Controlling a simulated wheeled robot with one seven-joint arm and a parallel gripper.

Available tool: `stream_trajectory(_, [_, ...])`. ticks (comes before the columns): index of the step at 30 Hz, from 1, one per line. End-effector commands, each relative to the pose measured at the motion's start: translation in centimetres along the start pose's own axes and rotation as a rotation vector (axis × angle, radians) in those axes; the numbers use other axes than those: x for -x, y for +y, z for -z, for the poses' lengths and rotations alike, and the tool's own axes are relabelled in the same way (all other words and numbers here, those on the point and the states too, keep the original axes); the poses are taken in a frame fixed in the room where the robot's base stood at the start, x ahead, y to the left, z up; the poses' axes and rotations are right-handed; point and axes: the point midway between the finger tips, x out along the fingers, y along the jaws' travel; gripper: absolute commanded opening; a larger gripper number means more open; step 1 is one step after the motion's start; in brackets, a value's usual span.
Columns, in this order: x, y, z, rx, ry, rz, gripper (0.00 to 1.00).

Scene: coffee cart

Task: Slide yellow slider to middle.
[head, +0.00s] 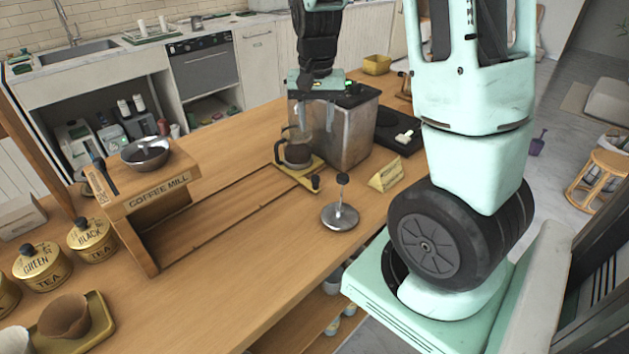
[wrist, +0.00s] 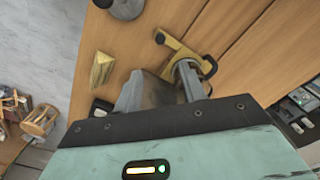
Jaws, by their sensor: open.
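The yellow slider (head: 302,178) is a flat yellow plate at the far right end of the counter's rail grooves, with a dark knob (head: 315,183) at its front corner. A glass coffee pot (head: 296,154) stands on it. The slider also shows in the wrist view (wrist: 174,43), partly hidden by the pot and my finger. My gripper (head: 312,104) is above and behind the pot, beside the metal machine. In the wrist view my gripper (wrist: 160,84) is open, with the metal box's side between and beyond its fingers. I see no contact with the slider.
The coffee mill stand (head: 150,195) is at the rails' left end. The rails (head: 215,212) between are clear.

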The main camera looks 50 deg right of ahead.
Motion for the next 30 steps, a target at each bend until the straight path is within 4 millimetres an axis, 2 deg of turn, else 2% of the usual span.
stream_trajectory(18, [-12.4,0.0,-0.3,0.003,-0.007,-0.003,0.41])
stream_trajectory(24, [-15.1,-0.1,-0.2,0.005,-0.003,-0.001,0.41])
stream_trajectory(30, [-16.2,-0.1,-0.2,0.005,-0.001,0.000,0.41])
